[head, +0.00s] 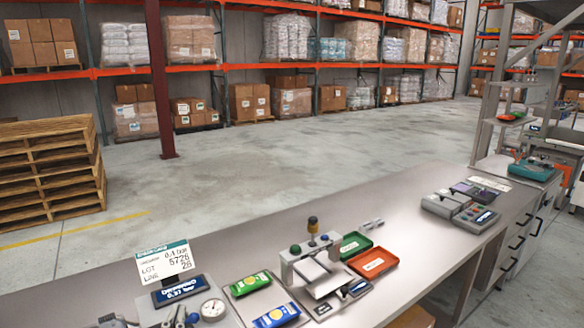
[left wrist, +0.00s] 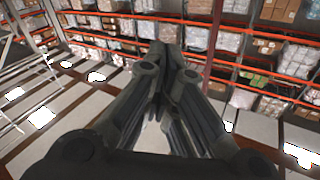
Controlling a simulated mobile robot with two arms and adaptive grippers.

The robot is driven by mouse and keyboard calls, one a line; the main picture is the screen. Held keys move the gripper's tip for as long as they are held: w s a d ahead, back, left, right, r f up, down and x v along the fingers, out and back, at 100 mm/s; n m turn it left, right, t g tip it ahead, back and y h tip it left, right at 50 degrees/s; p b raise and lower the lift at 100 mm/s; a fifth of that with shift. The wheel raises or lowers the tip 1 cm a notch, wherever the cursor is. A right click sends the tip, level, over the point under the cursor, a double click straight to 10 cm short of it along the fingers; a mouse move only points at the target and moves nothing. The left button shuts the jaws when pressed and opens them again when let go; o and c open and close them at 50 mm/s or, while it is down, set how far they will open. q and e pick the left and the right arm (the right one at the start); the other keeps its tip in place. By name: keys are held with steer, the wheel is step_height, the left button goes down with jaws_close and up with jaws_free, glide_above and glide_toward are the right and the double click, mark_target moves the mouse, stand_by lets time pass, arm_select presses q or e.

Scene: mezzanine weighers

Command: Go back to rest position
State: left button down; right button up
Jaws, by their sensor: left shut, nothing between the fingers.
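My left gripper (left wrist: 165,62) fills the middle of the left wrist view, with its two dark grey fingers drawn together at the tips. Nothing is held between them. In the head view, grey jointed parts show at the bottom edge, left of centre, cut off by the frame. I cannot tell there exactly where the fingertips are. My right gripper is in neither view.
Pallets (head: 50,170) stand at left. Open floor lies beyond, before racks.

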arm_select(q)
steer(key=s+a+f+n+g+y, duration=0.2)
steer(key=s+a+f+g, duration=0.1)
steer(key=s+f+g, duration=0.4)
steer(key=s+d+f+m+g+h, duration=0.1)
steer(key=s+d+f+g+h, duration=0.2)
steer(key=s+f, duration=0.55)
steer(key=s+d+f+m+g+h, duration=0.15)
steer(key=s+f+g, duration=0.4)
steer(key=s, duration=0.55)
step_height(320, 180, down, 31)
steer(key=s+g+b, duration=0.1)
steer(key=s+b, duration=0.1)
steer(key=b, duration=0.3)
steer(key=s+a+f+g+y+b, duration=0.1)
steer(key=s+a+f+b, duration=0.1)
steer(key=s+f, duration=1.4)
step_height(320, 180, down, 2)
steer(key=shift+s+a+f+b, duration=0.1)
steer(key=shift+s+a+b, duration=0.1)
steer(key=shift+b, duration=0.2)
